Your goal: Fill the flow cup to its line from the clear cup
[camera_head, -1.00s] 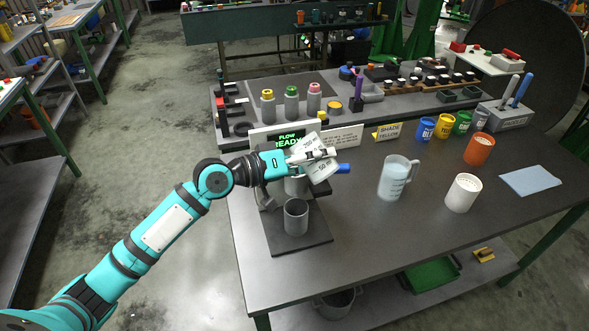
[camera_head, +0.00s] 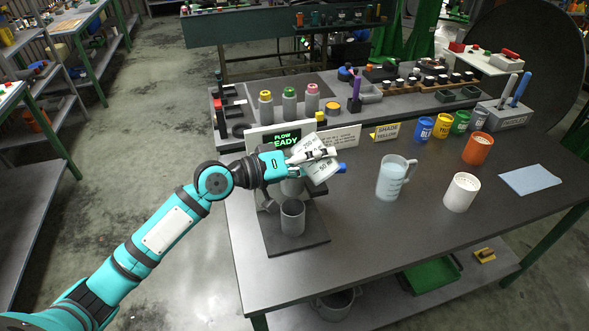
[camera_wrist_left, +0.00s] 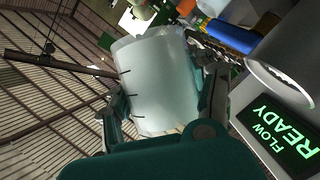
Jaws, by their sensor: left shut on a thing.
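My left gripper (camera_head: 318,156) is shut on the clear cup (camera_head: 321,171), a pale cup with dark marks, and holds it tilted above the stand. In the left wrist view the clear cup (camera_wrist_left: 160,85) sits between the two fingers. The flow cup (camera_head: 292,187) is in the stand just below and left of the held cup, partly hidden by my gripper; a metal rim (camera_wrist_left: 284,84) shows beside it in the wrist view. No pouring stream can be made out, and the level in the flow cup is hidden. My right gripper is not in view.
A grey metal beaker (camera_head: 292,217) stands on the stand's dark base below the flow cup. The display (camera_head: 287,138) reads FLOW READY. A clear jug (camera_head: 392,178), a white cup (camera_head: 461,192) and an orange cup (camera_head: 477,148) stand to the right. The table front is clear.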

